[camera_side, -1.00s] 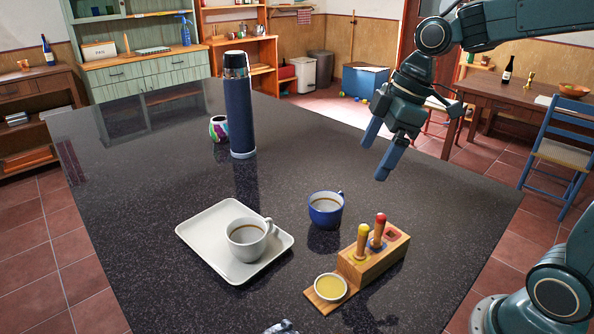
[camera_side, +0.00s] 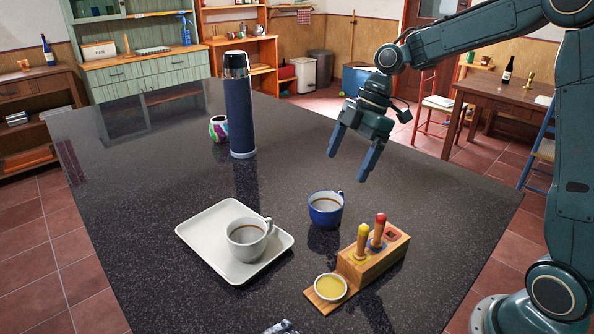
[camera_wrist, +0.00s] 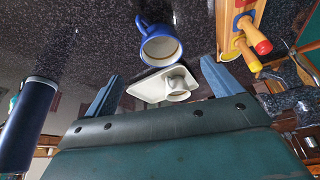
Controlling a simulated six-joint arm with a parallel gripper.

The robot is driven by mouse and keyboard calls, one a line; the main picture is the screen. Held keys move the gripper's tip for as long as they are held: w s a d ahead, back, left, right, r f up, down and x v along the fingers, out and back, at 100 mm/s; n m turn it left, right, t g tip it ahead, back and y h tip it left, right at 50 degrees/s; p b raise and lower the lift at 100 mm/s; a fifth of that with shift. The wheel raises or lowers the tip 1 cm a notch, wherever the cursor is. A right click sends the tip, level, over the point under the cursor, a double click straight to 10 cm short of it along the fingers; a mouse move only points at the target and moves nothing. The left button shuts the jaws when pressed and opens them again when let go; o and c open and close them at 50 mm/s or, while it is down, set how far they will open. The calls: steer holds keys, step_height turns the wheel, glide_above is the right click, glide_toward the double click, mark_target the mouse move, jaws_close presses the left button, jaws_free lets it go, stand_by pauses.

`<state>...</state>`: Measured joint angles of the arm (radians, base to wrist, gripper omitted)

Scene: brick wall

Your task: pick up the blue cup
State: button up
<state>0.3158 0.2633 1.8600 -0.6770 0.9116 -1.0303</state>
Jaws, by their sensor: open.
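The blue cup (camera_side: 325,209) stands upright on the dark speckled table, with brown liquid inside and its handle toward the back right. My gripper (camera_side: 347,168) is open and empty, pointing down above the table, up and behind the blue cup and apart from it. In the wrist view the blue cup (camera_wrist: 158,45) shows beyond my two spread fingers (camera_wrist: 160,88), its handle toward the top.
A white tray (camera_side: 203,230) with a white cup (camera_side: 247,246) stands left of the blue cup. A wooden peg block (camera_side: 372,266) with a yellow bowl (camera_side: 330,288) stands to its right. A dark blue flask (camera_side: 239,115) and a colourful cup (camera_side: 218,129) stand at the back left.

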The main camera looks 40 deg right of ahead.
glide_above(325, 209)
steer(key=s, duration=0.2)
steer(key=shift+s+f, duration=0.15)
steer(key=shift+f, duration=3.5)
steer(key=shift+f, duration=0.1)
steer(key=shift+x, duration=2.5)
steer(key=c, duration=1.1)
